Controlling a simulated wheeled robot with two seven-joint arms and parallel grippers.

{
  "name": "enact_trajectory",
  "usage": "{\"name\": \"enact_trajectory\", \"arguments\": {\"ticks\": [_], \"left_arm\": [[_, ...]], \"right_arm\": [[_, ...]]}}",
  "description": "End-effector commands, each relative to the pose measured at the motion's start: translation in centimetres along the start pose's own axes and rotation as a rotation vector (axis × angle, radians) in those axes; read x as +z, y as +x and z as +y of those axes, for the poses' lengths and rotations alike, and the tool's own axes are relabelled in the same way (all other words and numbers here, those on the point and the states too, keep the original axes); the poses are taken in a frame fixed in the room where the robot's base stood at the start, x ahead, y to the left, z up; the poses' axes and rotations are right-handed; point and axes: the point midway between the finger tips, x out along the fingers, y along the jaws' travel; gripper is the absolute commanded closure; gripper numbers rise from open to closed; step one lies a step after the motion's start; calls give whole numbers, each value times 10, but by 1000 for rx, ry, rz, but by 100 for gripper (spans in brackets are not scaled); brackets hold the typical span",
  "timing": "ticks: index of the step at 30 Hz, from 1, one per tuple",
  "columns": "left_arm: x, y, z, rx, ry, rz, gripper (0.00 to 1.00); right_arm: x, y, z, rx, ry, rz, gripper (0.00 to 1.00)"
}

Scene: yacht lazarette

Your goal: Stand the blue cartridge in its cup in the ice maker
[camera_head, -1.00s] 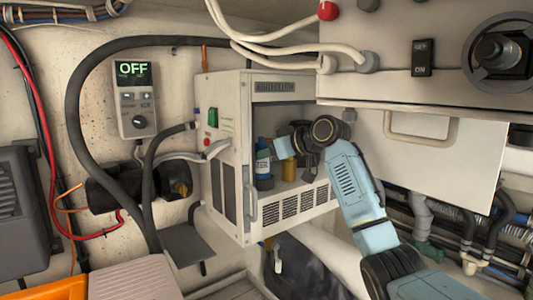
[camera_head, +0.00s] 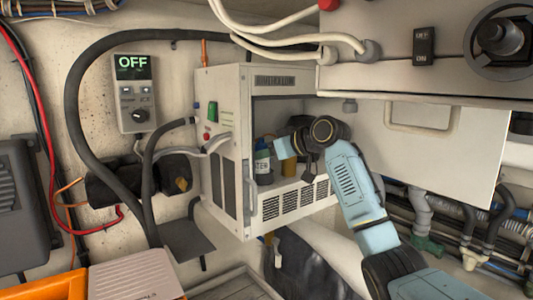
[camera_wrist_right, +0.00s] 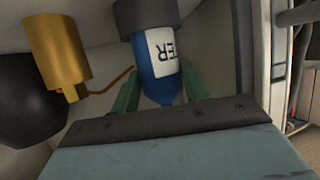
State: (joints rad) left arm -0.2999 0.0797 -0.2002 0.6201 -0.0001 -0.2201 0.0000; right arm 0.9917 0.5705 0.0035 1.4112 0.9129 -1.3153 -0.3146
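The blue cartridge (camera_head: 263,161), with a white label, is upright inside the open ice maker (camera_head: 226,150). In the right wrist view the cartridge (camera_wrist_right: 156,72) lies between the two green fingers of my right gripper (camera_wrist_right: 162,88), which sit close against its sides. A dark cup (camera_wrist_right: 146,14) is at the cartridge's far end; the cup (camera_head: 264,182) also shows under it in the head view. The cartridge's end appears to be at or in the cup, but how deep is hidden. My left gripper is out of view.
A brass cylinder (camera_head: 288,167) stands just right of the cartridge; it also shows in the wrist view (camera_wrist_right: 57,48). The wall controller (camera_head: 134,95) reads OFF.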

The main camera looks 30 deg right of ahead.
Motion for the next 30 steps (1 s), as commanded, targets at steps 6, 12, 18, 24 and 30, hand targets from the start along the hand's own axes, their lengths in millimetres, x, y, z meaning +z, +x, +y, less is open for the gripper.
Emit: {"name": "enact_trajectory", "arguments": {"ticks": [6, 12, 18, 24, 30], "left_arm": [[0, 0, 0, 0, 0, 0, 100], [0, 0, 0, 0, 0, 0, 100], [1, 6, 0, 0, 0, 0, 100], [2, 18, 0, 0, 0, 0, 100], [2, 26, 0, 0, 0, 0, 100]], "right_arm": [[-1, 0, 0, 0, 0, 1, 33], [0, 0, 0, 0, 0, -1, 33], [1, -18, 1, 3, -3, 1, 33], [1, -60, 1, 5, -4, 2, 33], [1, -98, 0, 3, -2, 2, 33]]}}
